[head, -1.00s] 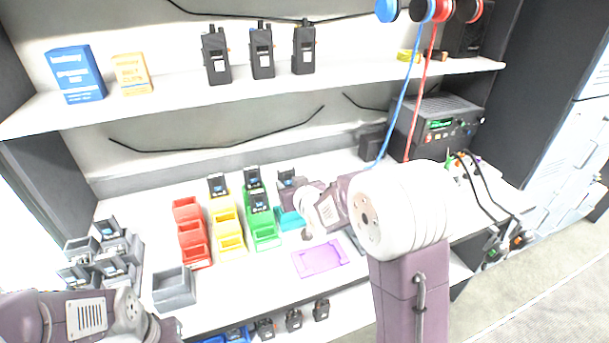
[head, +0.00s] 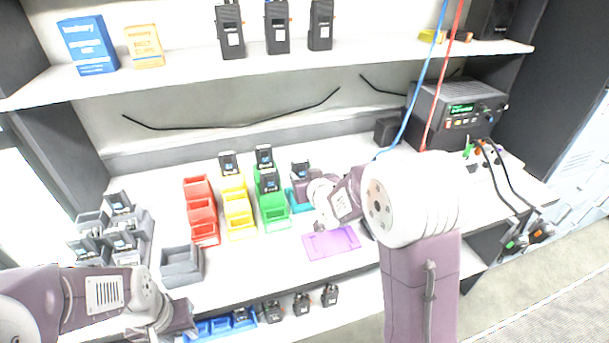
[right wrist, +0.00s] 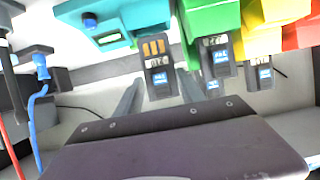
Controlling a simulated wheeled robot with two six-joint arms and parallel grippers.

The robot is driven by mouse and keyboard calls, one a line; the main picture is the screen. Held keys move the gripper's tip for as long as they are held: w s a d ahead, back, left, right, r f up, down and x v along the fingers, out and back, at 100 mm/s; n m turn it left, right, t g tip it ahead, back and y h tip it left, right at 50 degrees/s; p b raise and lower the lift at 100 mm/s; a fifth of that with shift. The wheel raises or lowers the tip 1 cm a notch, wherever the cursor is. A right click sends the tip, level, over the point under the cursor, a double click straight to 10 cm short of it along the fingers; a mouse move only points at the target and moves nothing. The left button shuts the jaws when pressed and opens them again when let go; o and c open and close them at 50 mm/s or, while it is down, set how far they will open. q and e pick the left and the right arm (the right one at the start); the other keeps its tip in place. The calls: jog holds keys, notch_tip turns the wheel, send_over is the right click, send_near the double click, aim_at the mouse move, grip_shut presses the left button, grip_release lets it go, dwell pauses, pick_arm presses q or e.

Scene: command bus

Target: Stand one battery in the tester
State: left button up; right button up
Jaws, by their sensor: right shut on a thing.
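My right gripper (head: 304,187) is shut on a dark battery (head: 300,168) at the teal tester (head: 299,206). In the right wrist view the battery (right wrist: 157,70) sits between the two fingers (right wrist: 159,92). Its gold contacts and blue label show. The teal tester (right wrist: 118,22) is at the top of that upside-down view, right by the battery's contact end. I cannot tell whether the battery is seated or just above or behind it. My left gripper (head: 183,322) is low at the left, away from the tester; its fingertips are unclear.
Red (head: 201,212), yellow (head: 239,212) and green (head: 273,210) bins stand left of the tester, some holding batteries. A grey bin (head: 181,265) and a grey rack of batteries (head: 140,225) are farther left. A purple mat (head: 331,242) lies in front. A bench instrument (head: 455,115) stands right.

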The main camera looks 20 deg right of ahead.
jog(key=shift+f+b, duration=1.1)
jog(key=shift+f, duration=0.5)
jog(key=shift+f+b, duration=0.55)
jog(key=shift+f+b, duration=0.2)
jog(key=shift+b, duration=0.1)
jog(key=o, duration=1.5)
jog(key=shift+o, duration=0.2)
jog(key=p+v, duration=0.1)
jog(key=v, duration=0.8)
